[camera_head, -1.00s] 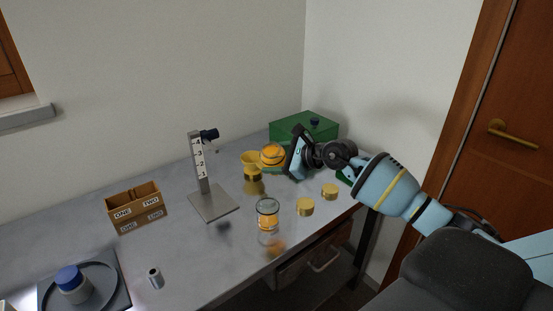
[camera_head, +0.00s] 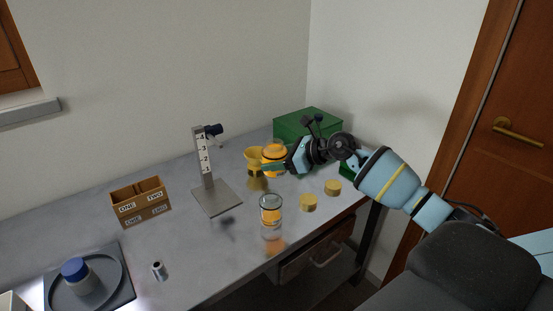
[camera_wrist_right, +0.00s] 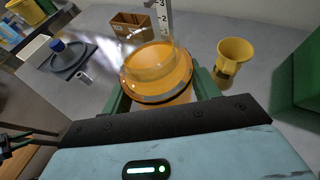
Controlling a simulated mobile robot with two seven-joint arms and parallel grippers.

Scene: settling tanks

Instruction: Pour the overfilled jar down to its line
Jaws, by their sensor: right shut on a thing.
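My right gripper (camera_head: 284,163) is shut on a glass jar of orange liquid (camera_head: 274,153) and holds it above the bench, just right of a yellow funnel-shaped cup (camera_head: 253,156). The wrist view shows the held jar (camera_wrist_right: 158,73) between the green fingers, with clear glass above the orange. Its fill line cannot be made out. The yellow cup also shows in the wrist view (camera_wrist_right: 234,55), apart from the jar. A second clear jar (camera_head: 271,217) with some orange in it stands on the bench nearer the front. My left gripper is out of view.
A scale stand (camera_head: 203,165) stands left of the cup, a green box (camera_head: 307,126) behind the gripper. A brown box (camera_head: 140,203), a small metal cylinder (camera_head: 158,271) and a tray with a blue-capped jar (camera_head: 78,279) are further left.

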